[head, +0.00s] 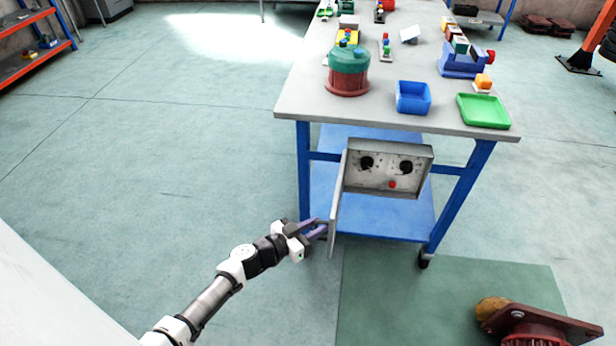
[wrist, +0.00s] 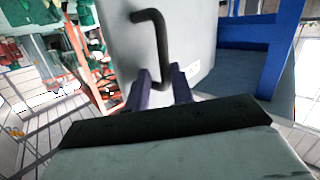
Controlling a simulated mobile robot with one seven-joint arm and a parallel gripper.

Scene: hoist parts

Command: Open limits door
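The limits door (head: 338,205) is a thin grey panel. It stands swung out from the left edge of the grey control box (head: 380,180) under the table, so the box front is exposed. Two black knobs (head: 366,163) and a red button (head: 392,184) show on the box. A black bent handle (wrist: 158,40) sits on the door's outer face in the wrist view. My gripper (head: 322,229) is at the door's lower left side. Its purple fingers (wrist: 161,76) stand close on both sides of the handle's lower end and look shut on it.
The workbench (head: 290,100) above carries a green and red drum (head: 348,70), a blue bin (head: 413,97) and a green tray (head: 484,110). A blue table leg (head: 304,175) stands just behind the door. A dark red part (head: 530,325) lies at the lower right. Floor at left is clear.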

